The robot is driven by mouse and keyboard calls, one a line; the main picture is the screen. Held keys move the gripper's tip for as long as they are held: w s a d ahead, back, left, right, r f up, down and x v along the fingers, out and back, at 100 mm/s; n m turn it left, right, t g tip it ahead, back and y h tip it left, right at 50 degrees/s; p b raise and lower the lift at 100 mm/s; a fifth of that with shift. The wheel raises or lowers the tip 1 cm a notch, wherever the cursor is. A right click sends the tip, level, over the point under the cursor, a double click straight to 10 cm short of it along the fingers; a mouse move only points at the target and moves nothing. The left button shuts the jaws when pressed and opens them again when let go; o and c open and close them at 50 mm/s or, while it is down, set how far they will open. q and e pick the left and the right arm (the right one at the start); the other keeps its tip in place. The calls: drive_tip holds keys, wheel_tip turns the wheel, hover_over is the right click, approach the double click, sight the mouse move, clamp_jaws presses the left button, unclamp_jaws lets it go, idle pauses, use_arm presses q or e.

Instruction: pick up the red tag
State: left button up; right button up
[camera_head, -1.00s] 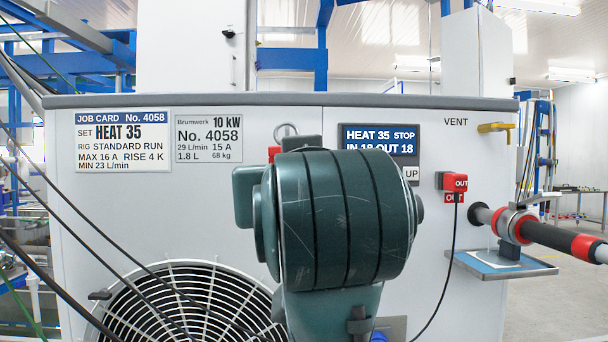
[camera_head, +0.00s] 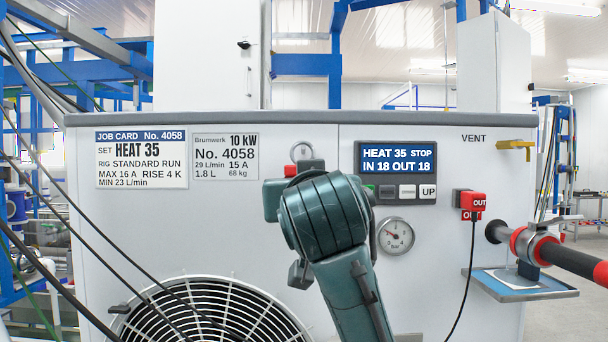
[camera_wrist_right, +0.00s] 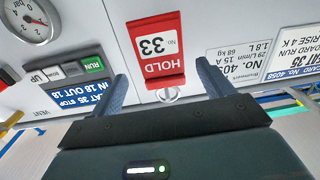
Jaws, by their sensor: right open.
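The red tag (camera_wrist_right: 157,48), marked HOLD No 33 with a white panel, hangs flat on the white cabinet front near a metal ring (camera_wrist_right: 168,94). The right wrist view shows it upside down. My right gripper (camera_wrist_right: 164,74) is open. Its two fingers stand on either side of the tag's ring end, and nothing is held. The gap in depth between fingers and tag is hard to judge. In the head view my right arm hides most of the tag; only a small red bit (camera_head: 290,170) shows below the ring (camera_head: 301,151). My left gripper is not in view.
The display panel (camera_head: 396,158) and pressure gauge (camera_head: 396,236) are right of the tag. The rating plate (camera_head: 225,157) and job card (camera_head: 141,160) are left. A fan grille (camera_head: 210,312) is below.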

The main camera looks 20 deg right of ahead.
drive_tip(key=shift+x, duration=1)
drive_tip(key=shift+s, duration=0.1)
drive_tip(key=shift+c, duration=0.2)
drive_tip(key=c, duration=1.1)
drive_tip(key=shift+r, duration=0.1)
